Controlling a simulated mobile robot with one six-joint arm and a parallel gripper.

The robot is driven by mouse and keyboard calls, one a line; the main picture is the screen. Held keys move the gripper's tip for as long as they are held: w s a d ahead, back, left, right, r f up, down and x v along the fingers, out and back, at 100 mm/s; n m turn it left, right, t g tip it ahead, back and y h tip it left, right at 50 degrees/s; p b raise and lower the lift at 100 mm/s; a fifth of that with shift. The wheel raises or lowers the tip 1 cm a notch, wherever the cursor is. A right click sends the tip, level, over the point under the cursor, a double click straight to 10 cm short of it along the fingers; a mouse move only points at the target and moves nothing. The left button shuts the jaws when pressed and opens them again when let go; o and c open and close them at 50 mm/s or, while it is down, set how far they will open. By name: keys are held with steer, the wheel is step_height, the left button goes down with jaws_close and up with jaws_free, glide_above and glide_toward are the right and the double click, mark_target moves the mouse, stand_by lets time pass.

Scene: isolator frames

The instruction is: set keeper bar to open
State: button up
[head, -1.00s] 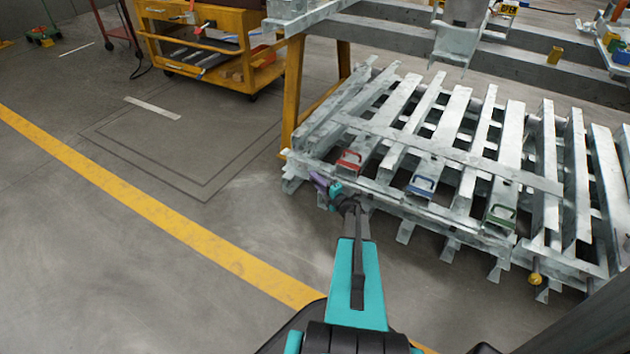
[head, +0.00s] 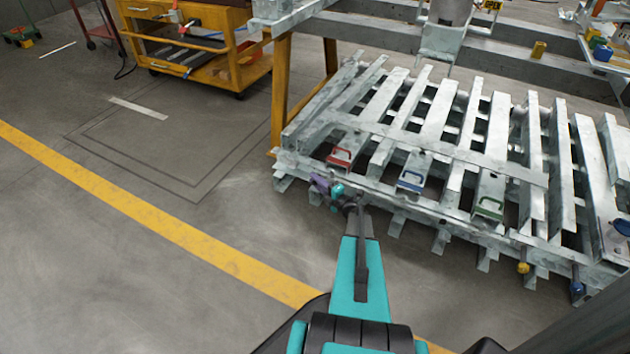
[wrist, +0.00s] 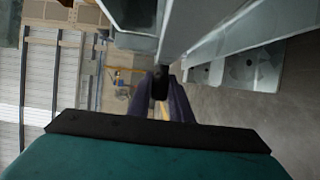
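A grey metal frame (head: 436,150) of slanted slats lies low on the right in the head view, with a long flat bar across it. Red (head: 340,157), blue (head: 411,180) and green (head: 488,206) handles sit along its near side. I cannot tell which part is the keeper bar. My gripper (head: 320,184), with purple fingers, is at the frame's near left edge, left of and below the red handle. In the wrist view its fingers (wrist: 174,103) point toward grey metal beams, with a small dark piece (wrist: 160,82) at their tips. Whether they grip it is unclear.
A yellow knob (head: 523,267) and a blue knob (head: 577,288) hang at the frame's near right edge. A yellow trestle leg (head: 282,92) stands at its far left. A yellow tool cart (head: 195,47) is at the back. The floor left of the frame is clear.

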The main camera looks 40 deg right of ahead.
steer(key=o, duration=0.4)
steer(key=shift+c, duration=0.2)
steer(key=shift+o, duration=0.2)
steer(key=shift+w, duration=0.1)
steer(key=s+a+p, duration=0.1)
steer(key=s+p, duration=0.3)
steer(key=s, duration=0.9)
steer(key=shift+s, duration=0.4)
steer(key=shift+a, duration=0.1)
steer(key=shift+w, duration=0.1)
